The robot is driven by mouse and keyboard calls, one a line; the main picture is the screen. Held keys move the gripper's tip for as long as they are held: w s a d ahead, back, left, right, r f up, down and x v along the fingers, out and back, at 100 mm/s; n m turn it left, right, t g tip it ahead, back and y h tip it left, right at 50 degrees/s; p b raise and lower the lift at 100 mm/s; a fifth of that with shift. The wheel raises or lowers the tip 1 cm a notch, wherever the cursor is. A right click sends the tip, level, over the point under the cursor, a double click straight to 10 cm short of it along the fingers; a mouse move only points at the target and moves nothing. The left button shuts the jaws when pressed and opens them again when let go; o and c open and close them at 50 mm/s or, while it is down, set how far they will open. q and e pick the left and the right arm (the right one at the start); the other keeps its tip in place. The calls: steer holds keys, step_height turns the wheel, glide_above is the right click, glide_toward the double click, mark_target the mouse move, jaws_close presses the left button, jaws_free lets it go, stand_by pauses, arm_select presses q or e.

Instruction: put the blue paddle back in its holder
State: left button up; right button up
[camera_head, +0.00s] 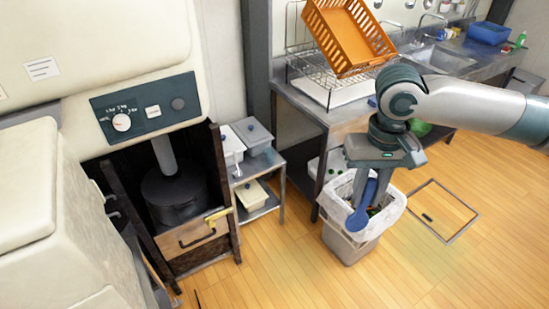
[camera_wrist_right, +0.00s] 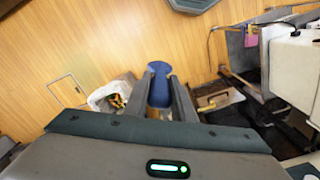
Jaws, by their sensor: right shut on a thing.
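My right gripper (camera_head: 374,190) reaches in from the right of the head view, pointing down. It is shut on the blue paddle (camera_head: 358,218), whose rounded end hangs below the fingers. In the head view the paddle overlaps the bin's opening; I cannot tell its height exactly. In the right wrist view the paddle (camera_wrist_right: 159,84) sits between the two fingers (camera_wrist_right: 163,98) and sticks out past their tips. I cannot make out a holder for certain in either view. My left gripper is not in view.
A lined waste bin (camera_head: 345,246) stands below the gripper. A machine with a dark pot (camera_head: 175,195) and a wooden drawer (camera_head: 188,238) stands left. A metal shelf (camera_head: 263,163) and a sink counter with an orange crate (camera_head: 347,38) are behind. The front floor is clear.

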arm_select(q)
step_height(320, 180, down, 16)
steer(key=b, duration=1.5)
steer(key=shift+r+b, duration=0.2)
steer(key=shift+b, duration=0.1)
arm_select(e)
steer(key=s+f, duration=0.3)
steer(key=f, duration=0.9)
steer(key=s+f, duration=0.3)
steer(key=f, duration=0.9)
steer(key=s+f, duration=0.2)
steer(key=f, duration=1)
steer(key=shift+s+f, duration=0.35)
steer(key=shift+s, duration=0.05)
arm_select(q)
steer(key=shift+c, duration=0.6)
